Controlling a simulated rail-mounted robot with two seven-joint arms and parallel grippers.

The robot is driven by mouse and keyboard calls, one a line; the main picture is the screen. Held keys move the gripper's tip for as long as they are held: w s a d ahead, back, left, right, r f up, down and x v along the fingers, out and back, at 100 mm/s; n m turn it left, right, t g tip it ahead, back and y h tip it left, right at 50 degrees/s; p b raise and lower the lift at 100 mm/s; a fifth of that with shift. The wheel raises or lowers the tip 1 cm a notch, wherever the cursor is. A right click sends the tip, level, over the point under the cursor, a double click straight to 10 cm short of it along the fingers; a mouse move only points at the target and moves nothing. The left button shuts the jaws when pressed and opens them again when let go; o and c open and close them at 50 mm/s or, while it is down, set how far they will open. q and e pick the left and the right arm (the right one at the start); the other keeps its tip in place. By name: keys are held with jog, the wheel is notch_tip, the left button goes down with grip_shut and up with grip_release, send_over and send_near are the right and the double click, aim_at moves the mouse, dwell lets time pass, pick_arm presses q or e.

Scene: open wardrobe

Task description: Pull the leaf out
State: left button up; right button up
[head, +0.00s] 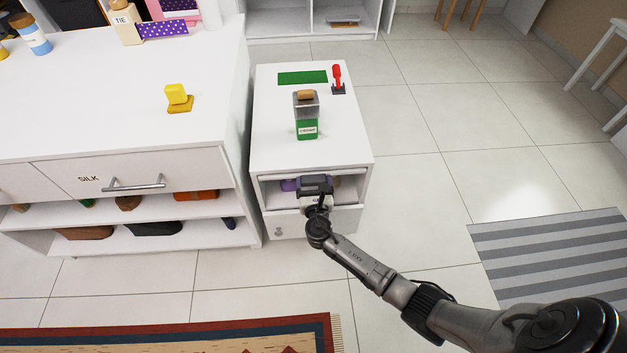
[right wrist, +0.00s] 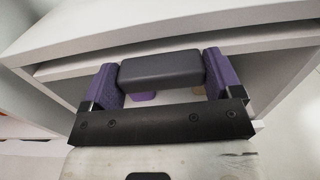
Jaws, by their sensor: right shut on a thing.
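The leaf (right wrist: 265,43) is a white board just under the top of the small white cabinet. In the head view its front edge (head: 275,178) is a thin strip that looks nearly level with the cabinet front. A dark grey block-shaped handle (right wrist: 160,68) sits at the leaf's front. My right gripper (head: 315,187) is at the cabinet front. In the right wrist view its purple fingers (right wrist: 162,76) are shut on this handle from both sides. The gripper hides part of the leaf's edge in the head view. My left gripper is not in view.
An open space with a purple thing (head: 289,184) lies under the leaf.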

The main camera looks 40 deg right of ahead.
jog(key=p+v, duration=0.8)
jog(key=v, duration=1.1)
jog(key=shift+s+r, duration=0.15)
jog(key=shift+s, duration=0.1)
jog(key=shift+a, duration=0.15)
jog(key=o, duration=0.9)
jog(key=shift+o, duration=1)
jog(key=shift+s+a, duration=0.15)
jog(key=shift+s, duration=0.15)
